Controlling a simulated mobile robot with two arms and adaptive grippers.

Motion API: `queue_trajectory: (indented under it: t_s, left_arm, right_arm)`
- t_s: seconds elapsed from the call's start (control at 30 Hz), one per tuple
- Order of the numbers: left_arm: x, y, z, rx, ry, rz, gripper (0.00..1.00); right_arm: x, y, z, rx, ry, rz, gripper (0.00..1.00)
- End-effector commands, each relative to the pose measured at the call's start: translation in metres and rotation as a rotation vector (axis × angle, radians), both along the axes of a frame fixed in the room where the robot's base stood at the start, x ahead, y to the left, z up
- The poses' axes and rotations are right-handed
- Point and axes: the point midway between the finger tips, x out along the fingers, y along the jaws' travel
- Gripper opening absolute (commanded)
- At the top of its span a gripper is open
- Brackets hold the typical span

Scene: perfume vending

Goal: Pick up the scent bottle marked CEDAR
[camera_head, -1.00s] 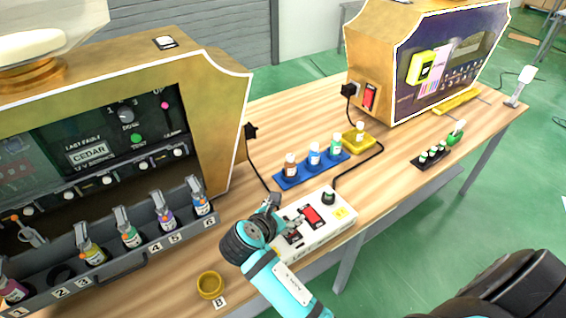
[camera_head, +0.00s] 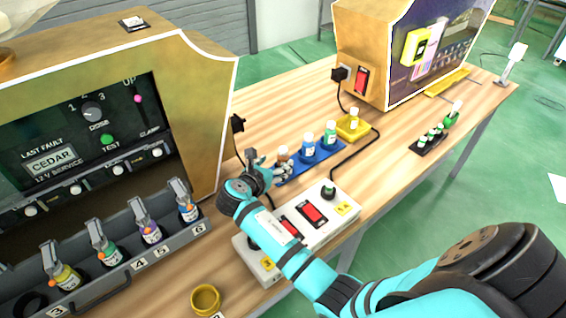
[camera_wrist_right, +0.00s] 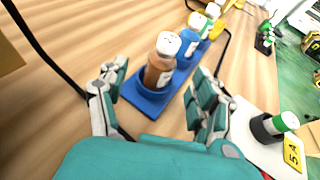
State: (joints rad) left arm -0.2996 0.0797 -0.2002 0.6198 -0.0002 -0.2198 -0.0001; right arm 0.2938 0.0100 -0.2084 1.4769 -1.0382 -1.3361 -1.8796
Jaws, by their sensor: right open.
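A brown bottle with a white cap (camera_wrist_right: 160,72) stands upright at the near end of a blue tray (camera_wrist_right: 142,99). Its label is too small to read, so I cannot tell whether it says CEDAR. My right gripper (camera_head: 268,168) is open at that end of the tray. In the right wrist view its fingers lie to either side of the brown bottle, which is just ahead, with no clear contact. A blue bottle (camera_head: 308,149) and a green bottle (camera_head: 330,134) stand behind it on the tray. My left gripper is not in view.
A white switch box (camera_head: 328,222) lies under my right arm. A yellow tray (camera_head: 346,135) holds one bottle behind the blue tray. A dark rack (camera_head: 417,148) of small bottles stands at right. Black cables cross the table.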

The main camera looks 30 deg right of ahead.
Motion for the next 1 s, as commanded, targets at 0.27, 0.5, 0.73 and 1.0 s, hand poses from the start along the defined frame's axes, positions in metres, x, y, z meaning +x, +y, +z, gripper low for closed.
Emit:
queue_trajectory:
  t_s: [0.27,0.5,0.73,1.0]
  left_arm:
    - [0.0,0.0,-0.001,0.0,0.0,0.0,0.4]
    - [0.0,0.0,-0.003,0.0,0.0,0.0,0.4]
    - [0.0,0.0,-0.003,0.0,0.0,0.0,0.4]
    - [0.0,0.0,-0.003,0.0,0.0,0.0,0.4]
  right_arm:
    - [0.011,-0.021,-0.007,-0.001,0.001,-0.003,0.66]
    - [0.025,-0.046,-0.018,0.001,0.0,-0.001,0.66]
    - [0.027,-0.048,-0.02,0.002,0.0,0.001,0.66]
    - [0.027,-0.048,-0.02,0.002,0.0,0.0,0.36]
